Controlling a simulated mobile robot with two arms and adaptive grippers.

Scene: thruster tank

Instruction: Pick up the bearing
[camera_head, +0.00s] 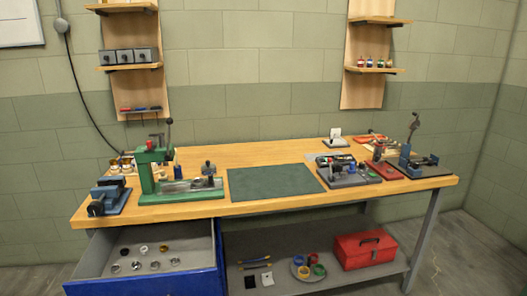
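Several small round metal parts lie in the open blue drawer (212,258) at the lower left. Neither of my grippers is in view, and nothing in view is being held.
The workbench (215,155) carries a green press (150,170), a blue vise (108,197), a dark green mat (272,180) and fixtures at the right. A red toolbox (363,249) and coloured rings (308,267) sit on the lower shelf. The bench front overhangs the drawer's back.

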